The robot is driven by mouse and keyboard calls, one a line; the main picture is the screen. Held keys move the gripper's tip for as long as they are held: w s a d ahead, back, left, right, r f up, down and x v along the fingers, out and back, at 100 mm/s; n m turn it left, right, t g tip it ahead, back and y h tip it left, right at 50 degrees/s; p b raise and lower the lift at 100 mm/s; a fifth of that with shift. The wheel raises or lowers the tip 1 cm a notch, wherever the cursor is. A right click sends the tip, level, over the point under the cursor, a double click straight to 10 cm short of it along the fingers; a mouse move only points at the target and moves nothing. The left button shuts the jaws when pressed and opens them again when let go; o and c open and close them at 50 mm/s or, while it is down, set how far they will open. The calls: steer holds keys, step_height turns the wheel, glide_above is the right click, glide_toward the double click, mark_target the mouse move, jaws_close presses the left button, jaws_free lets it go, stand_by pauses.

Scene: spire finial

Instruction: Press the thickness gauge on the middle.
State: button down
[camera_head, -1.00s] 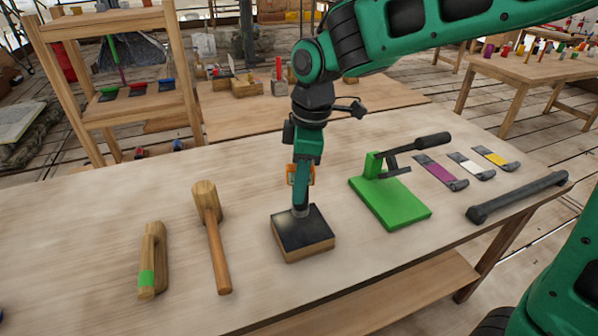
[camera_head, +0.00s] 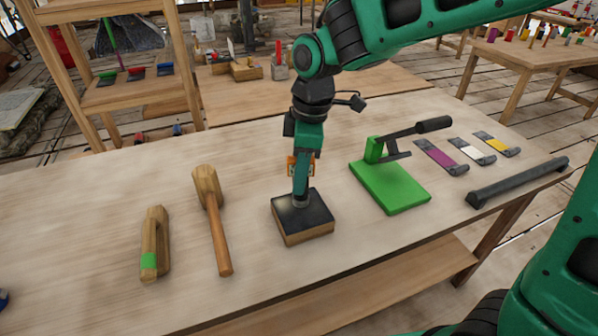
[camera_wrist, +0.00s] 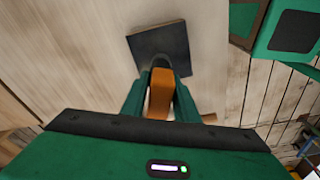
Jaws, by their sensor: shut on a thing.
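My gripper (camera_wrist: 160,95) is shut on an orange-bodied tool, which I take to be the thickness gauge (camera_wrist: 160,97). Its orange sides also show between the fingers in the head view (camera_head: 292,167). The gauge's grey round tip points down at the dark plate (camera_head: 312,215) on top of a square wooden block. The tip appears to meet the plate near its middle; whether it is pressed firmly or just above cannot be told. In the wrist view the dark plate (camera_wrist: 172,40) lies beyond the fingertips, partly hidden by the tip.
A wooden mallet (camera_head: 215,220) and a wooden clamp-like tool (camera_head: 150,258) with a green band lie left of the block. A green-based lever device (camera_head: 395,190) stands to the right. Purple, white and yellow-marked strips (camera_head: 440,157) and a dark bar (camera_head: 517,189) lie farther right.

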steer(key=shift+f, duration=1.3)
stand_by(0.9)
steer(key=shift+r, duration=2.6)
steer(key=shift+f, duration=0.2)
steer(key=shift+f, duration=2.15)
steer(key=c, duration=1.3)
jaws_free()
